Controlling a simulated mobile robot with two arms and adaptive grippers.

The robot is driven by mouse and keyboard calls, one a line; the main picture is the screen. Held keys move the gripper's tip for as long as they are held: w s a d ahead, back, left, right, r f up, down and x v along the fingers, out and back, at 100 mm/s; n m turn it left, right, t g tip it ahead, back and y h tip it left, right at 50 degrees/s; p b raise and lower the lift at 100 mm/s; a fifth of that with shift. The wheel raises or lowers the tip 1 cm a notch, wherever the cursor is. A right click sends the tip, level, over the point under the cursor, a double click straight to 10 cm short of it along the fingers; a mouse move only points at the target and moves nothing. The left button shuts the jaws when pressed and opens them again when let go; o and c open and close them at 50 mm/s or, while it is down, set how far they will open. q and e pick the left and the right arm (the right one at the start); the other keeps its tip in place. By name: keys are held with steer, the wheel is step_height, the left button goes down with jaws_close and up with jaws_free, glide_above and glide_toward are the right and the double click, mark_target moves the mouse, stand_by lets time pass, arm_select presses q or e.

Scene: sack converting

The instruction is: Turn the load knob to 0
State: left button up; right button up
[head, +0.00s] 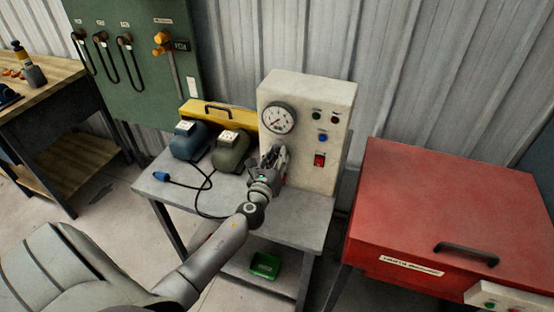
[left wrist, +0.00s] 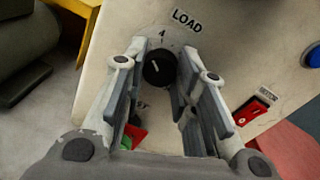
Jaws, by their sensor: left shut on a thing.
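The load knob (left wrist: 158,70) is a round black knob with a short pale line, on the cream panel under a LOAD label (left wrist: 187,21). A figure 4 is printed above it; other scale figures are hidden, and I cannot tell which one the line points at. My left gripper (left wrist: 162,88) has its fingers on both sides of the knob and is shut on it. In the head view my left gripper (head: 272,160) is at the lower left front of the cream test box (head: 335,103) and hides the knob. My right gripper is out of view.
The box has a dial gauge (head: 278,118), a blue button (head: 323,138) and a red switch (head: 319,160) near the knob. A red cabinet (head: 445,195) stands right.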

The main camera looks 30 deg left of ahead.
arm_select(q)
steer(key=n, duration=0.4)
steer(key=shift+n+b, duration=0.3)
steer(key=shift+b, duration=0.05)
steer(key=n, duration=0.7)
steer(key=shift+n+h+b, duration=0.3)
steer(key=shift+h, duration=0.1)
steer(key=shift+n, duration=1.8)
steer(key=o, duration=1)
steer(key=shift+o, duration=0.2)
